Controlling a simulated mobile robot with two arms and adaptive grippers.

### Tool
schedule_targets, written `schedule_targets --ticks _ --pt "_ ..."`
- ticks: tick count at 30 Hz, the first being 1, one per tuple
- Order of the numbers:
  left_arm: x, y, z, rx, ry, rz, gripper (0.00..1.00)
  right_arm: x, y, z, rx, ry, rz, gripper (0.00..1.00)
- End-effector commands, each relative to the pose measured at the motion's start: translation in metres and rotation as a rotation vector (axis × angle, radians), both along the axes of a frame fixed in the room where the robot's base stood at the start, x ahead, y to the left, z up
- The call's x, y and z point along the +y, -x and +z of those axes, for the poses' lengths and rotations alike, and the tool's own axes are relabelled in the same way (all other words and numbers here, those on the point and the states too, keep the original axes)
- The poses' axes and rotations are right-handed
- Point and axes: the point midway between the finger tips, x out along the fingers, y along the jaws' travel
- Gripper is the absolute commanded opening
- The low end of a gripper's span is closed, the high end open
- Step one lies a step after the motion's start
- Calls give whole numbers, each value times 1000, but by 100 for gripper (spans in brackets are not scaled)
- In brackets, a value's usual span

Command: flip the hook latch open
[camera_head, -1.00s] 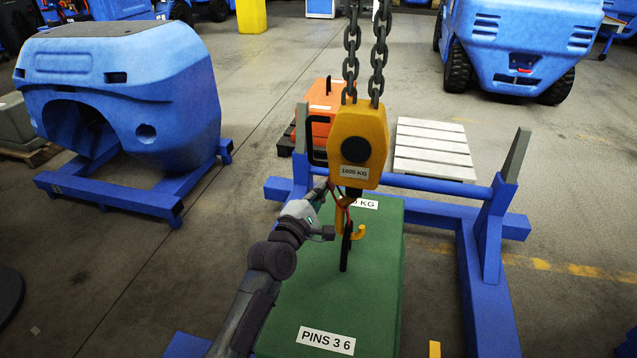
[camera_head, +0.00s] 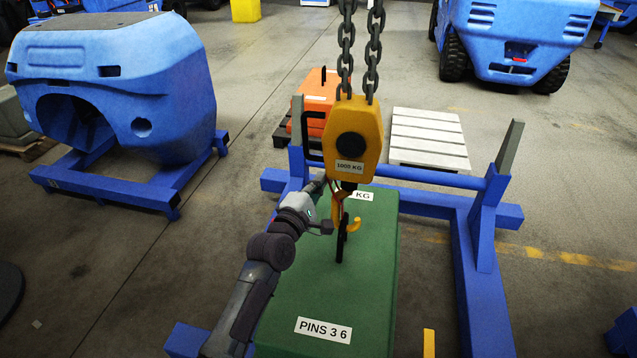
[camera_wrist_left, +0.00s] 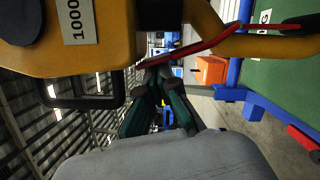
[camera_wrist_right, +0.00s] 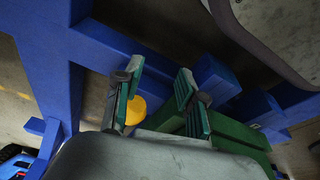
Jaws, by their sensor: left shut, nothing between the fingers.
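The yellow hook block (camera_head: 352,150) hangs from chains, with its hook (camera_head: 353,224) below it. The hook latch is a thin red bar; in the left wrist view the latch (camera_wrist_left: 200,47) runs across the hook's throat. My left gripper (camera_head: 322,183) is at the left of the hook, just under the block. Its fingertips (camera_wrist_left: 158,74) are shut and empty, close beside the latch's left end; I cannot tell whether they touch it. My right gripper (camera_wrist_right: 157,82) is outside the head view; its fingers are apart and empty in its wrist view.
A green counterweight (camera_head: 330,285) with a dark lifting eye (camera_head: 342,238) stands under the hook. A blue frame (camera_head: 483,245) surrounds it. A black handle (camera_wrist_left: 70,103) sticks out from the block close to my left fingers.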

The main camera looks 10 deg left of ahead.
Motion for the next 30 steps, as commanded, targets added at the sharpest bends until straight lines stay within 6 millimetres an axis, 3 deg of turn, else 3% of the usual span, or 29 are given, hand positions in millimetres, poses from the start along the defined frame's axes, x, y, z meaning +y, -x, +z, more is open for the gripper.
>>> schedule_targets --ticks 5,18,24,30 --pt "4 13 -2 1 1 1 0 0 0 0 -1 0 0 40" --pt "27 97 -9 2 -2 1 0 0 0 0 0 0 0 40" --pt "31 114 -9 0 0 0 0 0 0 0 0 0 0 40" --pt "32 116 -9 0 0 0 0 0 0 0 0 0 0 40"
